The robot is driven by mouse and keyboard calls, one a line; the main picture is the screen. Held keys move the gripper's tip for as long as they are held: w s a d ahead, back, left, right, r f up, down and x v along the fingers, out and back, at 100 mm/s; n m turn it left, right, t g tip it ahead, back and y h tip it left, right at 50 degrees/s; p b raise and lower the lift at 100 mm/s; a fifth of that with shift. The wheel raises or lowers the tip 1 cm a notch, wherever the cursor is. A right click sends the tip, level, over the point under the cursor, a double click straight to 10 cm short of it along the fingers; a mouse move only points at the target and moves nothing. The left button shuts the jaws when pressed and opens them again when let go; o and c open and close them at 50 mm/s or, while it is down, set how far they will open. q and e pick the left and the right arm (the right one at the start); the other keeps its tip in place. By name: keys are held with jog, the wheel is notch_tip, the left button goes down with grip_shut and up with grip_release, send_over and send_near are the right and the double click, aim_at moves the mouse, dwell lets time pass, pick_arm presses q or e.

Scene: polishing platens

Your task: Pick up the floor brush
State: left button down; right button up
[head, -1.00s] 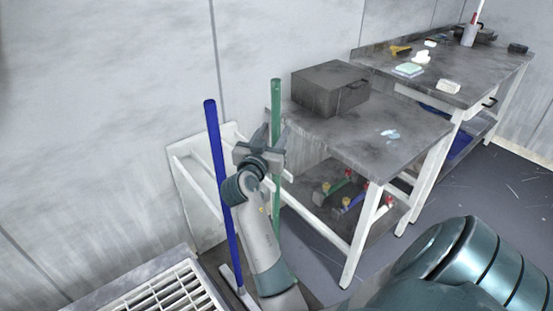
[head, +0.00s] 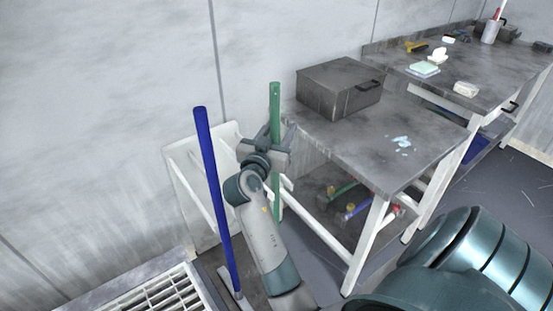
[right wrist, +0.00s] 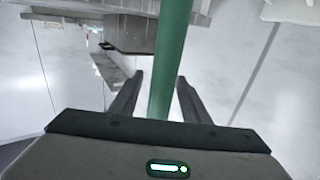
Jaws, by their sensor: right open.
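A long green handle (head: 275,105) stands upright by the wall beside the rack; its lower end is hidden, so I cannot see what head it carries. A long blue handle (head: 212,185) stands to its left, with a flat foot at the floor. I cannot tell for sure which one is the floor brush. My right gripper (head: 276,140) is open at the green handle. In the right wrist view the green handle (right wrist: 170,75) runs between the two open fingers (right wrist: 160,88). My left gripper is not in view.
A white rack (head: 185,165) stands behind the handles. A grey table (head: 360,145) with a dark metal box (head: 338,88) is close on the right. A further bench (head: 440,82) holds small items. A white grating (head: 165,295) lies at bottom left.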

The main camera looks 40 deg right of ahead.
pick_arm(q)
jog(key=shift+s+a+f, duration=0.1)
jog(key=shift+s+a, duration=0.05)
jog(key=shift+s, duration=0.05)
pick_arm(e)
grip_shut()
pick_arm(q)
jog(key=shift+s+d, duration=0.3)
pick_arm(e)
jog(key=shift+r, duration=0.1)
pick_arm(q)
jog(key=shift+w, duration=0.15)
pick_arm(e)
jog(key=shift+r, duration=0.1)
